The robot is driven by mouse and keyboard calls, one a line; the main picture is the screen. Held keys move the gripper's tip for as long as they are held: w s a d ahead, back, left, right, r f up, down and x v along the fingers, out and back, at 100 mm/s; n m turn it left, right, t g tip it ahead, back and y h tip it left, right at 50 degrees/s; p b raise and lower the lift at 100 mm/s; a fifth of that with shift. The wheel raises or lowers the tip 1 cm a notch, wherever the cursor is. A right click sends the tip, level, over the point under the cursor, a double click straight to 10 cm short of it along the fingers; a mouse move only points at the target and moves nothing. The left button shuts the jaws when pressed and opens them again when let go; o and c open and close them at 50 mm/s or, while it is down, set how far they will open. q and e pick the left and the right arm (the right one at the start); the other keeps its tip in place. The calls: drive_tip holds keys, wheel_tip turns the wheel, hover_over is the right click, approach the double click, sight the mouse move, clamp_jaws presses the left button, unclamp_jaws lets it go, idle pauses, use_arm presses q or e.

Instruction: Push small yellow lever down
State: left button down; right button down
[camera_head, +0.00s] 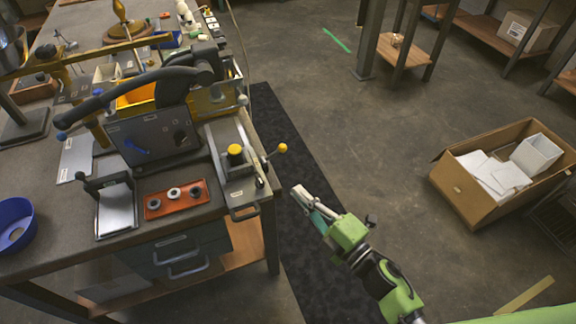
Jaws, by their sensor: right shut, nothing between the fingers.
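A small lever with a yellow ball knob (282,147) sticks out to the right from the grey metal fixture (236,165) at the bench's right edge. It slants slightly upward toward its knob. A larger yellow knob (235,150) stands on top of the same fixture. My right gripper (299,192), on a green arm from the lower right, is beyond the bench edge, below and right of the lever's knob in the picture. Its fingers are shut and empty, and it appears apart from the lever. My left gripper is not in view.
The workbench (60,220) holds a press with a long black handle (120,95), a red tray (176,198) with small round parts, and a blue bowl (15,224). An open cardboard box (462,190) stands on the floor at right. The floor between is clear.

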sight(274, 154)
drive_tip(key=shift+s+a+r+n, duration=0.15)
drive_tip(key=shift+a+r+n, duration=0.15)
drive_tip(key=shift+r, duration=0.25)
drive_tip(key=p+x, duration=0.2)
drive_tip(key=x, duration=0.7)
drive_tip(key=shift+w+a+r, duration=0.1)
drive_tip(key=shift+w+r, duration=0.1)
drive_tip(key=shift+w, duration=0.1)
drive_tip(key=w+d, duration=0.1)
drive_tip(key=w+d+f, duration=0.1)
drive_tip(key=w, duration=0.1)
drive_tip(key=shift+w+d+p, duration=0.1)
drive_tip(key=shift+w+p, duration=0.1)
drive_tip(key=shift+p, duration=0.15)
drive_tip(key=shift+f, duration=0.1)
